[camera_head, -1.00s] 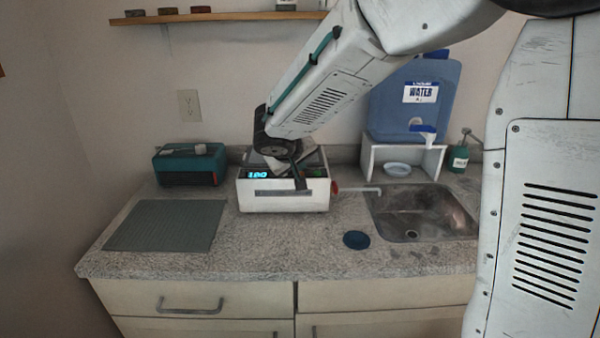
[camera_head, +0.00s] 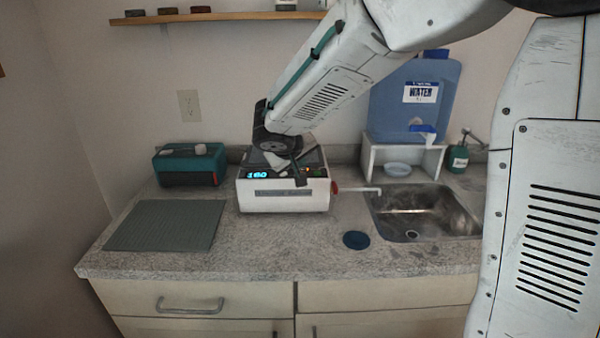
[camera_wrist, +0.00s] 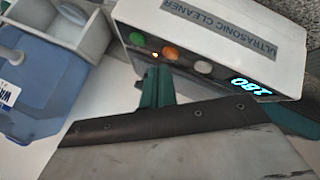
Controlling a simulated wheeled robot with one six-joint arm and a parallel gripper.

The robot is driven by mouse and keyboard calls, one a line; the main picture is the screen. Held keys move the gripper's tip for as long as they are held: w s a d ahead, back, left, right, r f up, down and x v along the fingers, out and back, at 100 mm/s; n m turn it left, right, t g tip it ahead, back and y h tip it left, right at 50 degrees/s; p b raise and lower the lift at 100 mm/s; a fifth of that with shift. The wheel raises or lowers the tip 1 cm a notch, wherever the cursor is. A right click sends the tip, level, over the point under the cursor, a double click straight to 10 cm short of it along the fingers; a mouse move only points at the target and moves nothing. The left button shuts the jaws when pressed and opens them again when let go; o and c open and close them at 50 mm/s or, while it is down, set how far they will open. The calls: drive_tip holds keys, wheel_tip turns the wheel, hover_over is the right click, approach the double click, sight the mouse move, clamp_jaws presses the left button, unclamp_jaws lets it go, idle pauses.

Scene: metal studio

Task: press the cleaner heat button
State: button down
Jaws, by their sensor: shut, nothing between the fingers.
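The ultrasonic cleaner (camera_head: 256,202) is a white box on the counter, with a lit blue display (camera_head: 257,175). In the wrist view its panel carries a green button (camera_wrist: 137,38), an orange button (camera_wrist: 170,53) and a pale button (camera_wrist: 203,67) beside the display (camera_wrist: 251,87). A small lit lamp (camera_wrist: 155,54) shows between the green and orange buttons. No button lettering is readable. My gripper (camera_wrist: 158,72) is shut and empty, its teal tips close to the orange button; contact cannot be told. In the head view my gripper (camera_head: 301,182) is at the panel's front.
A red-handled spout (camera_head: 358,189) reaches from the cleaner toward the sink (camera_head: 400,232). The water jug (camera_head: 398,115) stands on a white stand at the back right. The front counter is clear.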

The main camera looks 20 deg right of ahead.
drive_tip(key=shift+r, duration=0.1)
wheel_tip(320, 180, up, 6)
drive_tip(key=shift+f, duration=0.1)
idle(0.6)
idle(0.3)
drive_tip(key=s+d+f+g+y, duration=0.1)
drive_tip(key=s+g+y, duration=0.1)
drive_tip(key=s, duration=1.6)
drive_tip(key=s+d+f+m+g+y, duration=0.1)
drive_tip(key=s+d+g+y, duration=0.1)
drive_tip(key=s, duration=1.7)
drive_tip(key=shift+d+f+m+g+y, duration=0.2)
drive_tip(key=shift+f+m+g+y, duration=0.15)
drive_tip(key=shift+g+y, duration=0.6)
